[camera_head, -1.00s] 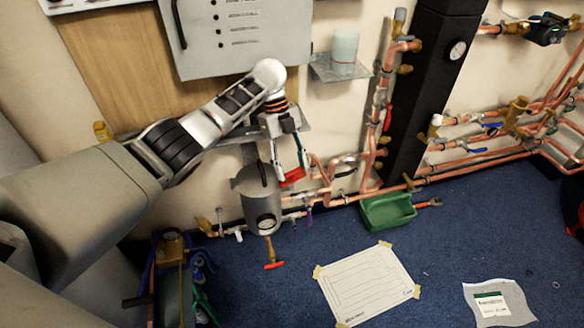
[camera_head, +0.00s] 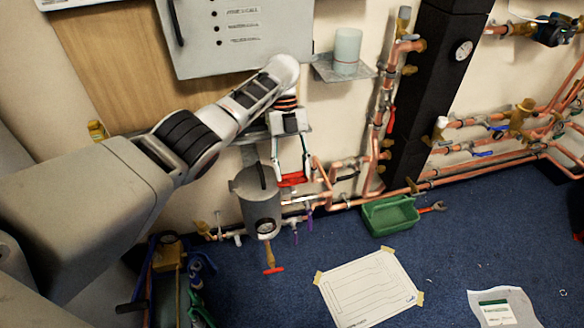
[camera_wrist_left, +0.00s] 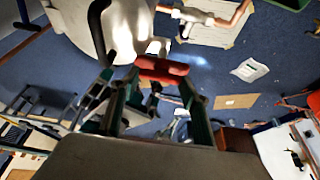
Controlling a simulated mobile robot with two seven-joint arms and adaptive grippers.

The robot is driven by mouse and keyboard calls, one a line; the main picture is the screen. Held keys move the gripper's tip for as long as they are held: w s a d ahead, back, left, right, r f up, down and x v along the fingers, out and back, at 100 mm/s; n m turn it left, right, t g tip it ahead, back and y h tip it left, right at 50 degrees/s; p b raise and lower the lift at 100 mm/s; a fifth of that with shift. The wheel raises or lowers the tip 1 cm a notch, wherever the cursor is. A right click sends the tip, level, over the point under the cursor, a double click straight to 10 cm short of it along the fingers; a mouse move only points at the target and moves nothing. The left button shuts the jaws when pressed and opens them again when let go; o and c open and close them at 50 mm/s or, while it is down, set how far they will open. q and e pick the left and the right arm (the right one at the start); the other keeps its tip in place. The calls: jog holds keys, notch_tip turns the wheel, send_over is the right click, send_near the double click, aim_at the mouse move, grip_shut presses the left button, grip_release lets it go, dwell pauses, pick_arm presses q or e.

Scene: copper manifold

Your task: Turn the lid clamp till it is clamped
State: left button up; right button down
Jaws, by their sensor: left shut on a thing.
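The grey cylindrical pot (camera_head: 258,212) hangs low on the wall, with a dark handle on its lid and a round gauge on its front. The red bar of the lid clamp (camera_head: 292,181) is at the pot's right side. My left gripper (camera_head: 292,176) points down and is shut on this red bar. In the left wrist view the red bar (camera_wrist_left: 162,70) lies across between the two green-and-grey fingers, next to the grey lid (camera_wrist_left: 75,22). How the clamp joins the lid is hidden. My right gripper is not in view.
Copper pipes (camera_head: 340,172) with valves run right of the pot. A small shelf with a pale cylinder (camera_head: 346,50) is above. A green tray (camera_head: 388,215) and a taped sheet (camera_head: 370,287) lie on the blue floor. A red-handled valve (camera_head: 272,268) hangs below the pot.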

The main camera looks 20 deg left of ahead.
pick_arm(q)
jog(key=o, duration=1.1)
jog(key=shift+r, duration=5)
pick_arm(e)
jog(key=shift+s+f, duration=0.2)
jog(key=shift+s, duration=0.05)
